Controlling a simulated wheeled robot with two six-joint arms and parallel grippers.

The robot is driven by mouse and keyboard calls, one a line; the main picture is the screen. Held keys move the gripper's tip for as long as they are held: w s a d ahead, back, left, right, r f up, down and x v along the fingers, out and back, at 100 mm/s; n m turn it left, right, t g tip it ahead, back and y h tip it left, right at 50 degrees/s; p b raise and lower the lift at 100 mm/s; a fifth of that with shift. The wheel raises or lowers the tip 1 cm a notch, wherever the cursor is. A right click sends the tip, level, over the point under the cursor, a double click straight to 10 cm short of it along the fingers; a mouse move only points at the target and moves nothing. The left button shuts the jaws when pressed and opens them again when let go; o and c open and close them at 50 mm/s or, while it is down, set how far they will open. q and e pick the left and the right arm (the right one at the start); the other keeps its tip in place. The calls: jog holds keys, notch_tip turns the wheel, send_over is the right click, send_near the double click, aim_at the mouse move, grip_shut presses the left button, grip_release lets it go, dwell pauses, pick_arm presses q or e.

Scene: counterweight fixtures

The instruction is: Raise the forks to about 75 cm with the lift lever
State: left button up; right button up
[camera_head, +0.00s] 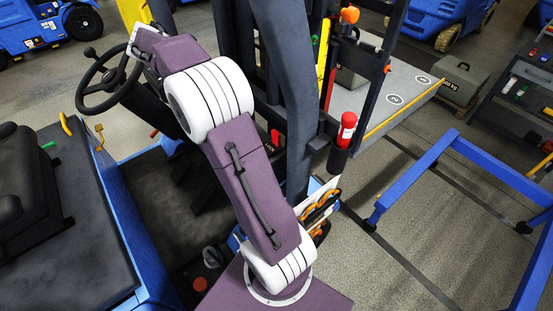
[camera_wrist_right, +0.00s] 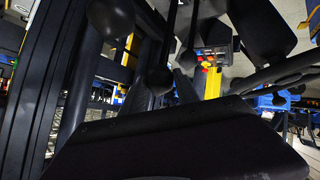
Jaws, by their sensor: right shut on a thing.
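My right arm crosses the head view to the truck's steering wheel area, where its gripper is hidden behind my wrist. In the right wrist view my right gripper (camera_wrist_right: 163,91) has its dark fingers closed around a black lever knob (camera_wrist_right: 159,77), whose stem runs up the picture. Other black lever knobs (camera_wrist_right: 188,60) stand beside it; I cannot read which lever is which. The truck's dark mast (camera_head: 297,100) stands in the head view, with a yellow strip (camera_head: 322,52) beside it. I cannot make out the forks or their height. My left gripper is in neither view.
The steering wheel (camera_head: 103,80) and black seat (camera_head: 28,185) are at the left of the head view. A red extinguisher (camera_head: 347,130) hangs by the mast. A blue frame (camera_head: 420,170) stands at right, near a grey platform (camera_head: 405,88) and weight block (camera_head: 463,82). Floor between is clear.

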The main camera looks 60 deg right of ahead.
jog(key=o, duration=1.1)
jog(key=shift+c, duration=0.2)
jog(key=shift+s+a+r, duration=0.1)
jog(key=shift+a+r, duration=0.05)
jog(key=shift+a, duration=0.1)
jog(key=b+v, duration=0.1)
jog(key=v, duration=0.8)
jog(key=shift+s, duration=0.15)
jog(key=shift+r, duration=0.1)
